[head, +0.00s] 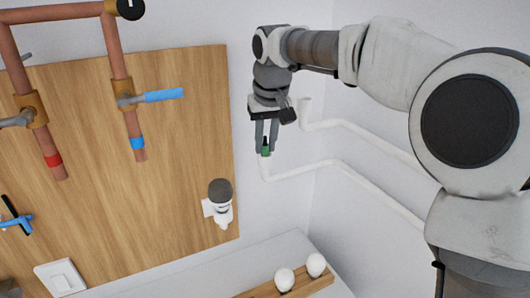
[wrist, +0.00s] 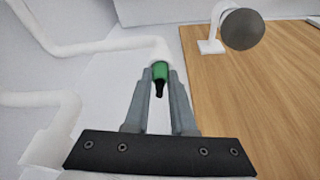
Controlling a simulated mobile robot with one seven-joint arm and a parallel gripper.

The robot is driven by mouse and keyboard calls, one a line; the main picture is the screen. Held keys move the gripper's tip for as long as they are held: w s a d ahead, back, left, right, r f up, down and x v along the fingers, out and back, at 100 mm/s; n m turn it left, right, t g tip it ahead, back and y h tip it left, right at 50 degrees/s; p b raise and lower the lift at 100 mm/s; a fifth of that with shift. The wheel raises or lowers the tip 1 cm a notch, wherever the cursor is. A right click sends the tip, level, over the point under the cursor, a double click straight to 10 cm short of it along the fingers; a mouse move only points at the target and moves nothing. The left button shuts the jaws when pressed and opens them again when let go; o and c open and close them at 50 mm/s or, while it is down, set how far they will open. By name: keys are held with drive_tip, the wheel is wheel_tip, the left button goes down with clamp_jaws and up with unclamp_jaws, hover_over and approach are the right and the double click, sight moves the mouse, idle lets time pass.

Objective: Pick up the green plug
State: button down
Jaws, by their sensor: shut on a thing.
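The green plug (head: 265,149) sits at the upturned end of the lower white pipe (head: 333,164), beside the wooden board. In the wrist view the plug (wrist: 160,71) shows a green body with a black tip pointing toward my palm. My gripper (head: 266,146) points down over it, with its two grey fingers on either side of the plug. In the wrist view my gripper (wrist: 160,75) is closed around the green body. The plug's far end meets the white pipe's mouth (wrist: 157,50); I cannot tell whether it is still inside.
A second white pipe (head: 306,110) runs close behind my gripper. The wooden board (head: 190,110) carries copper pipes (head: 115,50) with valves and a dark round-headed fixture (head: 220,190). Two white bulbs (head: 285,279) sit on a wooden strip below.

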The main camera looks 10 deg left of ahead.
drive_tip(key=shift+r, duration=0.1)
drive_tip(key=shift+r, duration=0.5)
drive_tip(key=s+d+r+b, duration=0.2)
drive_tip(key=s+d+r, duration=0.1)
drive_tip(key=d+r, duration=0.7)
drive_tip(key=shift+d, duration=0.65)
drive_tip(key=shift+f, duration=0.15)
